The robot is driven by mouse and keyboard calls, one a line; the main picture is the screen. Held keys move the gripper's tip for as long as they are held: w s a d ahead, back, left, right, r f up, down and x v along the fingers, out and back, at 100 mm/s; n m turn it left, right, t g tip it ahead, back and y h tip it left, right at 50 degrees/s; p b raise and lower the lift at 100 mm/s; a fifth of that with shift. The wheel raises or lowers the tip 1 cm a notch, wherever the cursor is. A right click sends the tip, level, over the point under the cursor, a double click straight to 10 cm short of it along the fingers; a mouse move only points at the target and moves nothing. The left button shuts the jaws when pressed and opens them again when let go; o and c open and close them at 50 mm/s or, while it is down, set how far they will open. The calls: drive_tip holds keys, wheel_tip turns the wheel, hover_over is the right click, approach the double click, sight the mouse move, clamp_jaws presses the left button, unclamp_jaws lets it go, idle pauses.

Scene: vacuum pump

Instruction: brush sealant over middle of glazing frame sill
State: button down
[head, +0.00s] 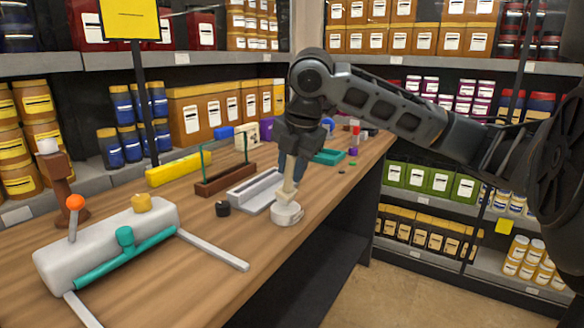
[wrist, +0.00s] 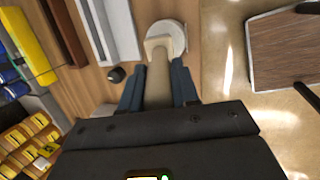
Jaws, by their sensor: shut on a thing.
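My gripper (head: 293,168) points down over the workbench and is shut on a beige brush (head: 288,184). In the wrist view the brush (wrist: 158,82) sits between my blue fingers (wrist: 157,70). Its wide end is over or in a round white pot (head: 287,215); I cannot tell whether it touches. The pot also shows in the wrist view (wrist: 172,30). A pale grey channel-shaped piece (head: 246,199), possibly the sill, lies just left of the pot, and shows in the wrist view (wrist: 122,30). A brown frame piece (head: 218,183) with green uprights stands behind it.
A small black pot (head: 222,209) stands left of the channel. A white pump-like body (head: 100,243) with a teal pipe and metal bars is at the front left. A yellow block (head: 180,168) lies behind. Stocked shelves line the walls. Bare wood (head: 205,265) is at the front.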

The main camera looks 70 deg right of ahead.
drive_tip(key=shift+r+p, duration=2)
drive_tip(key=shift+r, duration=0.95)
drive_tip(key=shift+f, duration=0.1)
